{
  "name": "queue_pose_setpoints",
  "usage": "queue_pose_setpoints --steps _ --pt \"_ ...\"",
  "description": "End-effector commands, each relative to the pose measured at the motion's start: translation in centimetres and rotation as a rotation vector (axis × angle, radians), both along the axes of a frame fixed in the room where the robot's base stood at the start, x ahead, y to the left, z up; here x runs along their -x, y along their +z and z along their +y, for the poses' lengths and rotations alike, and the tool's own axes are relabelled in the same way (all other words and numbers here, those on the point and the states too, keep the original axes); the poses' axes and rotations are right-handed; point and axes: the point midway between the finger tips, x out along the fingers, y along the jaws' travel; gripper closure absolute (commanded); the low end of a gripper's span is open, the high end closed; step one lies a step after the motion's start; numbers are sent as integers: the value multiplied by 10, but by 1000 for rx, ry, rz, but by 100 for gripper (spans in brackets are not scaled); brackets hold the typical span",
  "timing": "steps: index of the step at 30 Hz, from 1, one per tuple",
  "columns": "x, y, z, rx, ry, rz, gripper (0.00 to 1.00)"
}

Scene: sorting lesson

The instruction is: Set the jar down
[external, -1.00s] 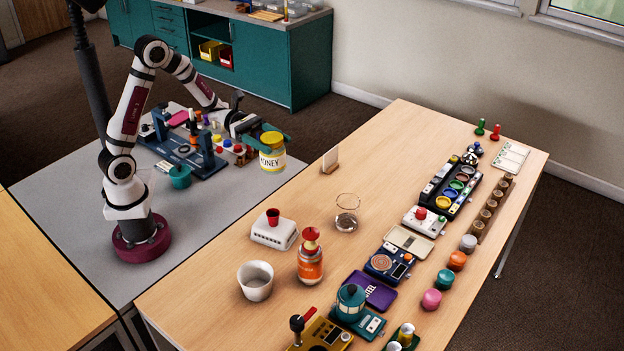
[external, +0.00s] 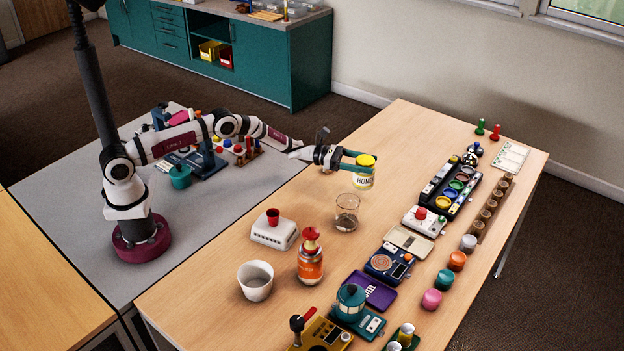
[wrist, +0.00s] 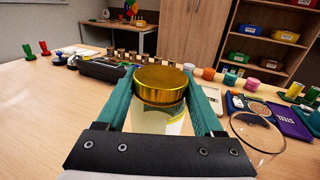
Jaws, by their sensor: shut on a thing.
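The honey jar (external: 364,179) has a yellow lid and a pale label reading HONEY. My gripper (external: 358,161) is shut on it near the lid and holds it upright over the light wood table (external: 400,130). In the wrist view the jar's golden lid (wrist: 162,84) sits between the two green fingers. The jar's base is at or near the table top, behind a glass beaker; I cannot tell whether it touches.
The glass beaker (external: 346,212) stands close in front of the jar. A black tray with coloured cups (external: 452,184) lies to the right. A white box with a red cup (external: 274,229) and an orange jar (external: 310,262) stand nearer. The table's far left part is clear.

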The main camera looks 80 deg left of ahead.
Motion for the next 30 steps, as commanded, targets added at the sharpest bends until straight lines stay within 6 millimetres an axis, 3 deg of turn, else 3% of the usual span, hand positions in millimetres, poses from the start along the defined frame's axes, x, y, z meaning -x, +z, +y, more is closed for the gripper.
queue_pose_setpoints --steps 4,7,13,23,24,28,30 --pt "-7 -13 21 0 0 -2 97" --pt "-9 -19 25 -1 -1 -3 97" --pt "-9 -52 25 -1 -1 -3 97" --pt "-9 -56 25 -1 -1 -4 97" --pt "-9 -57 25 -1 -1 -3 28" --pt "-9 -57 25 -1 -1 -3 4" --pt "-9 -57 25 -1 -1 -3 1"
